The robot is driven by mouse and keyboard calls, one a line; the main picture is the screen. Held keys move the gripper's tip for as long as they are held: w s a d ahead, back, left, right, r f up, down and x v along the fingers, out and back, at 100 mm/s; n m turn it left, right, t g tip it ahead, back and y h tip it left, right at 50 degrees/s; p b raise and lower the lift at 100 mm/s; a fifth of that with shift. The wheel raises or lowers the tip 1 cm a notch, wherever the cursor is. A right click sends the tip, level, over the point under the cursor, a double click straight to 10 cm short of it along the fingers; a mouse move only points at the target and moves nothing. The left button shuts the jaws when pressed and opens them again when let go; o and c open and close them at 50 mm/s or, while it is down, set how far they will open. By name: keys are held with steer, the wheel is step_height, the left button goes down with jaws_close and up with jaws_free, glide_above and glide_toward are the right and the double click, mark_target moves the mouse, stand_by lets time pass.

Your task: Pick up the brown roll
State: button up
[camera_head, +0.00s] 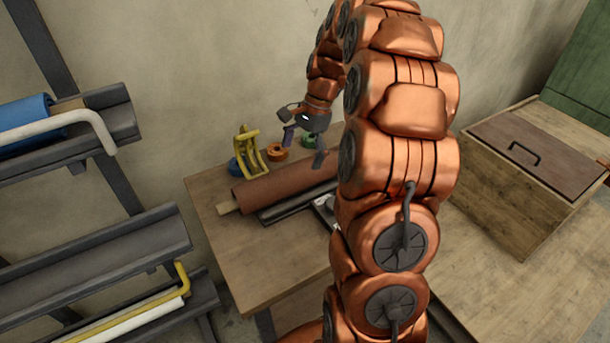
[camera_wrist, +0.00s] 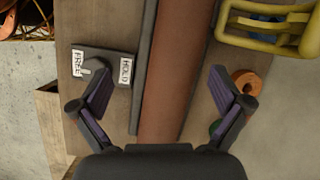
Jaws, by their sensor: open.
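The brown roll (camera_head: 280,183) lies on its side on a wooden table, with a pale core end sticking out at its left. In the wrist view the brown roll (camera_wrist: 180,75) runs top to bottom between the two fingers of my gripper (camera_wrist: 168,92). My gripper is open and empty, with one finger on each side of the roll; I see no contact. In the head view my gripper (camera_head: 304,147) is above the far side of the table, and my arm hides the roll's right end.
A dark rail (camera_wrist: 143,70) lies along the roll, beside a lever plate (camera_wrist: 100,66) labelled FREE and HOLD. A yellow tool (camera_head: 248,150), an orange tape ring (camera_head: 277,152) and blue and green rings stand behind the roll. Racks (camera_head: 100,258) stand left, a wooden box (camera_head: 530,165) right.

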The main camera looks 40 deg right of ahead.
mark_target(306, 173)
steer(key=d+m, duration=0.1)
steer(key=d, duration=0.1)
steer(key=w+d+f, duration=0.1)
steer(key=d+f+m, duration=0.1)
steer(key=d, duration=0.1)
steer(key=shift+w+d+f+m+t, duration=0.25)
steer(key=shift+w+d+m+t, duration=0.05)
steer(key=shift+w+d, duration=0.1)
steer(key=shift+p+x, duration=1.15)
steer(key=shift+x, duration=2.8)
steer(key=shift+a+r, duration=0.1)
steer(key=c, duration=1.5)
